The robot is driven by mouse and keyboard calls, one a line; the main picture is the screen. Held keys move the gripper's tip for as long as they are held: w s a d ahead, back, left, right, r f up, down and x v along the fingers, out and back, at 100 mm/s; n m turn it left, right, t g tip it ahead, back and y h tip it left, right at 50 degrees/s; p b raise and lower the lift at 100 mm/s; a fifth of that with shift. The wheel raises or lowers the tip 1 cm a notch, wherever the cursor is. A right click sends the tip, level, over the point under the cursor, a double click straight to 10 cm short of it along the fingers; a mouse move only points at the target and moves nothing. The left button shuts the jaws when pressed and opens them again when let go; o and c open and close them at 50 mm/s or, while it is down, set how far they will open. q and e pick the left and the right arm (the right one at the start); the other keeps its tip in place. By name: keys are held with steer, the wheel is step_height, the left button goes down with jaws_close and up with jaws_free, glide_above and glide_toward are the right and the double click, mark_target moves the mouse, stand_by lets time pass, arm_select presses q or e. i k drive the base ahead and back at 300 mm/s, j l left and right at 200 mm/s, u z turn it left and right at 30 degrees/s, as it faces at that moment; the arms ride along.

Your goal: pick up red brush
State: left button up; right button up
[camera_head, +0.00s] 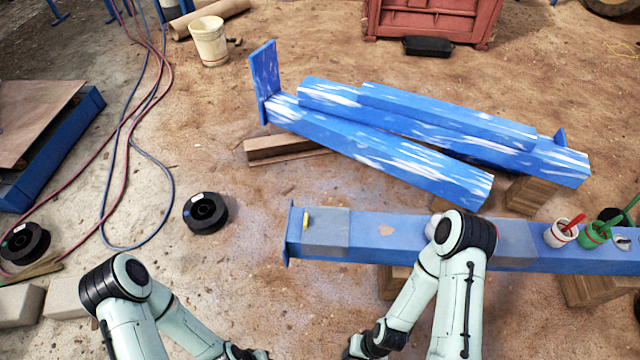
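A brush with a red handle (573,221) leans in a small white pot (557,236) near the right end of the blue beam (400,252). The brush heads are hidden inside the pots. My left gripper (246,353) and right gripper (354,350) are low at the bottom edge, partly cut off, well to the left of the pots. Their fingertips do not show clearly, so I cannot tell whether they are open or hold anything.
The beam rests on wooden blocks (591,290) and carries a small yellow item (306,219). A green-handled item (630,207) stands at the far right. Blue-and-white beams (390,165) lie behind. Black spools (206,213) and hoses (165,120) are on the left floor.

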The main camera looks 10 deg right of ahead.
mark_target(581, 217)
steer(key=z, duration=2.3)
